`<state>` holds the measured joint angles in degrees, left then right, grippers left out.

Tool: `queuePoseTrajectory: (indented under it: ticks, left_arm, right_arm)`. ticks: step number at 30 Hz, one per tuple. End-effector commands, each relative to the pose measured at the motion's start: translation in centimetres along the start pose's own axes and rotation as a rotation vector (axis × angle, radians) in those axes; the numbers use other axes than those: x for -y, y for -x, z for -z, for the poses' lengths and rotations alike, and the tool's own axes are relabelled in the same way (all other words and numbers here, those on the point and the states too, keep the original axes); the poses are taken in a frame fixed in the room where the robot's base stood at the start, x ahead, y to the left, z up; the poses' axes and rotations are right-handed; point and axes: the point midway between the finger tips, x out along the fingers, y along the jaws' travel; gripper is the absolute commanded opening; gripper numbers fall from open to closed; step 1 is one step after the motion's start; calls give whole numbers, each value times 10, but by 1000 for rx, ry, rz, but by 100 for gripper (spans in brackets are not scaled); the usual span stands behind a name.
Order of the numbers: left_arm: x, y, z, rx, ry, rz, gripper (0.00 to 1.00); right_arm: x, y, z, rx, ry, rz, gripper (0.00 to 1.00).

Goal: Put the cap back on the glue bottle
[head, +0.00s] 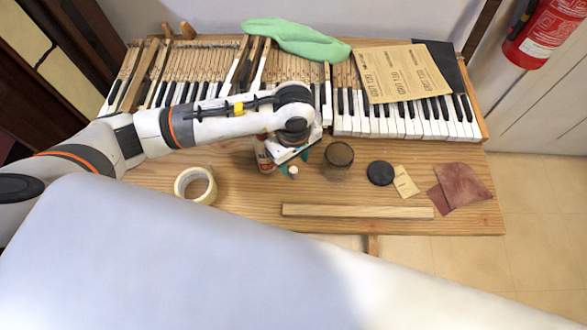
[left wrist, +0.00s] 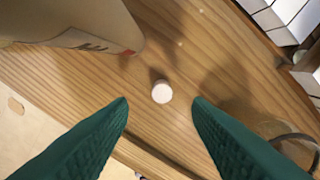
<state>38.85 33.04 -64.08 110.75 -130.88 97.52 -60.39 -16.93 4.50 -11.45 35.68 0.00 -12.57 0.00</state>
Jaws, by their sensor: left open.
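The small white cap (head: 293,171) lies on the wooden table, and in the left wrist view it (left wrist: 161,92) is a round white disc on bare wood. My left gripper (head: 293,157) is above the table near it. In the left wrist view the green fingers (left wrist: 160,106) are apart and empty, with the cap between and just beyond their tips. The glue bottle (head: 264,155) stands just left of the gripper, partly hidden by the arm; its pale side (left wrist: 75,22) with a red edge fills the upper left of the wrist view. My right gripper is not seen.
A glass jar (head: 338,158) stands just right of the gripper. A tape roll (head: 194,186) is to the left, and a wooden strip (head: 357,211) lies in front. A black disc (head: 380,173) and sandpaper (head: 463,185) lie right. Piano keys (head: 405,119) run behind.

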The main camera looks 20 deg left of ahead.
Motion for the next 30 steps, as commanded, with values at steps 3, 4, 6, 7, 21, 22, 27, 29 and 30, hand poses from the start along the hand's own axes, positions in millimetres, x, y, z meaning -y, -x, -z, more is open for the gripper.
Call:
queuePoseTrajectory:
  ticks: [3,4,6,7,21,22,27,29,30]
  left_arm:
    - [0,-1,0,-1,1,-1,45]
    - [0,-3,0,-1,1,-1,45]
    - [0,-10,0,-3,1,-5,45]
    - [0,-15,0,-2,2,-5,45]
    - [2,-52,-2,0,0,1,45]
    - [3,-52,-2,0,0,1,45]
    - [2,-52,-2,0,0,0,40]
    - [2,-52,-2,0,0,0,30]
    - [2,-52,-2,0,0,0,24]
  right_arm:
    - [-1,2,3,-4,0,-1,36]
    - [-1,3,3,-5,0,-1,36]
    - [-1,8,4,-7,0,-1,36]
    - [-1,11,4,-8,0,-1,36]
    - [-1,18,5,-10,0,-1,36]
    - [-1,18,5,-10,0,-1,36]
    - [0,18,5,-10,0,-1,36]
    - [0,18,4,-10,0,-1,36]
    - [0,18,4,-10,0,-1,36]
